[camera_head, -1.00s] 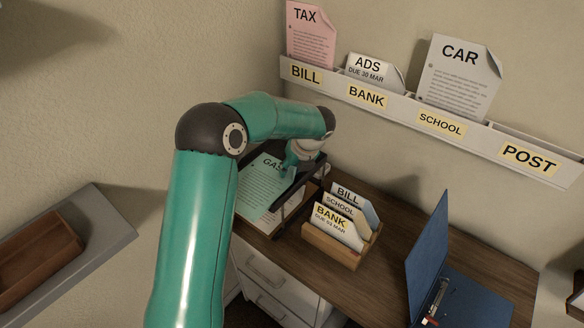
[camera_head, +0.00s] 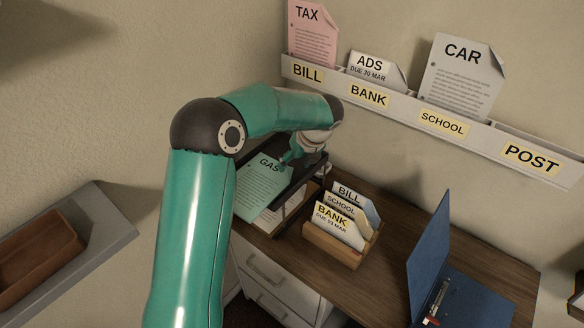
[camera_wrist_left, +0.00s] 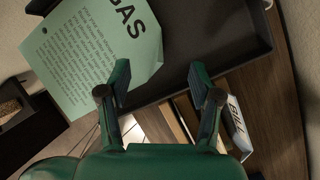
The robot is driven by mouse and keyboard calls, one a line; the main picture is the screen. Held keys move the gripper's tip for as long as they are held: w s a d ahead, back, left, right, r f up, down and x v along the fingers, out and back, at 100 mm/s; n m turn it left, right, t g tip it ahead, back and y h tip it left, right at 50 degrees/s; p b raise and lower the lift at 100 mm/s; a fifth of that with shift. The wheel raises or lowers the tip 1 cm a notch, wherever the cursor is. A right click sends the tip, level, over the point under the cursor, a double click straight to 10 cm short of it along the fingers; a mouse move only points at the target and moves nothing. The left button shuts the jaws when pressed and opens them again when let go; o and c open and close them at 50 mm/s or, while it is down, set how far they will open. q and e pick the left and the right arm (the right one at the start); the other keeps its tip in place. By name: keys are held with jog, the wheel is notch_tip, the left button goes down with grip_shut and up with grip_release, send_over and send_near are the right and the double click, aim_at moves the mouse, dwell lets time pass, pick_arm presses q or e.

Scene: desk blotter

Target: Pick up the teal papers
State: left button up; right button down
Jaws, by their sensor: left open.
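The teal paper, marked GAS (camera_head: 258,192), lies on a dark tray (camera_head: 296,180) at the desk's back left corner. Its near end reaches past the tray's edge. In the left wrist view the paper (camera_wrist_left: 85,60) is at the upper left, beside my left finger, with the dark tray (camera_wrist_left: 205,45) beyond the fingertips. My left gripper (camera_head: 300,155) is over the tray near the paper's far right side. In the wrist view the gripper (camera_wrist_left: 160,92) is open, with nothing between its fingers. I cannot tell whether it touches the tray. My right gripper is not in view.
A wooden holder (camera_head: 332,246) with BILL, SCHOOL and BANK cards stands just right of the tray. A blue folder (camera_head: 428,250) stands open farther right. A labelled wall rack (camera_head: 400,108) holds papers above the desk. Bare desk (camera_head: 395,240) lies between holder and folder.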

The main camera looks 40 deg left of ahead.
pick_arm(q)
jog(key=v, duration=0.8)
jog(key=shift+r, duration=0.1)
jog(key=shift+c, duration=0.2)
